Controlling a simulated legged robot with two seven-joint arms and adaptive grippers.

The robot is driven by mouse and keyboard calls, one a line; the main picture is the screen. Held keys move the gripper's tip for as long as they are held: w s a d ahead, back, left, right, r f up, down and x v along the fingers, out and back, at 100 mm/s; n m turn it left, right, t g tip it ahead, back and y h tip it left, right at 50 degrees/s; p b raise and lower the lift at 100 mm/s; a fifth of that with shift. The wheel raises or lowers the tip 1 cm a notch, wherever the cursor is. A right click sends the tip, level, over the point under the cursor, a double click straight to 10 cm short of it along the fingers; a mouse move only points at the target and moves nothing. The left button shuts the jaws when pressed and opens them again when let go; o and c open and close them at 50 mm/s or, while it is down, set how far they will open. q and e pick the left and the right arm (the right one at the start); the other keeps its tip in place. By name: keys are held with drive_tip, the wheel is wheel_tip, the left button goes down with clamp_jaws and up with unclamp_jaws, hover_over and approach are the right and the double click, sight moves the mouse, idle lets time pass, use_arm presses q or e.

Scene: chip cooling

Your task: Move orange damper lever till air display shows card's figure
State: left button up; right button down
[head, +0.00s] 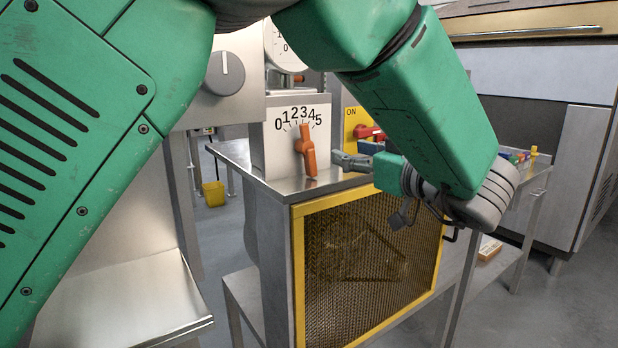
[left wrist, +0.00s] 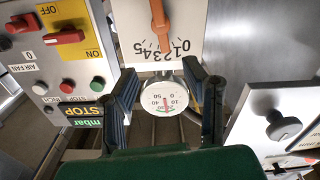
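The orange damper lever (head: 306,151) stands nearly upright on a white panel with a 0 to 5 scale, its upper end near 3. It also shows at the top of the left wrist view (left wrist: 160,18), where the scale is upside down. My left gripper (head: 352,157) is to the right of the lever, apart from it. In the left wrist view, its two fingers (left wrist: 160,72) are spread with nothing between them in contact. A round white gauge (left wrist: 163,98) with a red needle shows between them; its exact reading is unclear. I cannot make out a card. My right gripper is out of view.
A control box with a red switch (left wrist: 64,37) and buttons stands beside the lever panel. A grey knob (head: 225,73) is left of the lever. A yellow-framed mesh (head: 365,262) is below. My left arm covers much of the upper head view.

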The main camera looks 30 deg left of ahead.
sight(307, 139)
use_arm(q)
drive_tip(key=b+x, duration=0.1)
drive_tip(key=x, duration=1.2)
drive_tip(key=shift+a+r+b, duration=0.15)
drive_tip(key=shift+a+b, duration=0.15)
drive_tip(key=shift+a, duration=0.05)
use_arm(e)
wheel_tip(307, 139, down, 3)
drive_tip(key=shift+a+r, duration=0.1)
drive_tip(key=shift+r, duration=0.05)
use_arm(q)
drive_tip(key=shift+s, duration=0.1)
clamp_jaws()
